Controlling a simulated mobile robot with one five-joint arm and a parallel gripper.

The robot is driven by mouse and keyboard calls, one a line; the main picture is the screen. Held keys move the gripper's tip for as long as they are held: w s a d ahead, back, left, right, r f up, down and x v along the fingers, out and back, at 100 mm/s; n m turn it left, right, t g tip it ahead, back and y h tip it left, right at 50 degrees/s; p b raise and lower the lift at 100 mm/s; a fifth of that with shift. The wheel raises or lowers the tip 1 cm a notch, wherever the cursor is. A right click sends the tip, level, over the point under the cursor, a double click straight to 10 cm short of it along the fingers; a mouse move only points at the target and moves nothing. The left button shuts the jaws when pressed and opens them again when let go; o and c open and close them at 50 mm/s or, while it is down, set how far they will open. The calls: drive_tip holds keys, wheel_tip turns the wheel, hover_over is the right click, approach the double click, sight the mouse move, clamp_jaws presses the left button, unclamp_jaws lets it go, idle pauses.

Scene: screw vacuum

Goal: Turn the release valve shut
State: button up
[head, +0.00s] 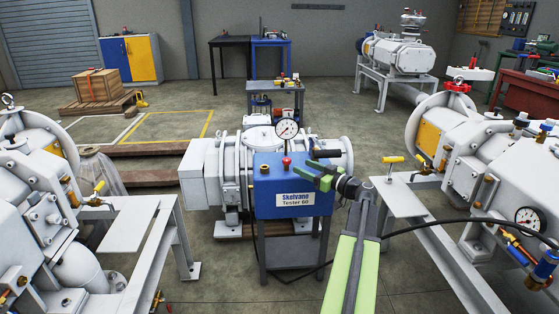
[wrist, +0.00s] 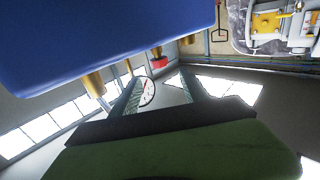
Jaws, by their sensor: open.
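The blue tester box (head: 293,186), labelled Skølvand Tester 60, stands in the middle of the head view. A red knob (head: 286,162) and a round white gauge (head: 287,130) are on its top. The red knob also shows in the wrist view (wrist: 158,62); I cannot tell for sure whether it is the release valve. My gripper (head: 317,175) is over the right side of the box, right of the knob and apart from it. In the wrist view its two fingers (wrist: 158,78) are spread, with the gauge (wrist: 148,92) seen between them. Nothing is held.
A brass fitting (head: 264,169) stands on the box left of the knob. A black handle (head: 325,153) lies just behind my gripper. White pumps with yellow-handled valves (head: 393,159) flank the box at left and right. A black hose (head: 440,222) runs to the right.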

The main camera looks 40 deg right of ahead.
sight(287, 161)
drive_tip(key=w, duration=1.2)
drive_tip(key=shift+w+a, duration=0.25)
drive_tip(key=shift+a, duration=0.05)
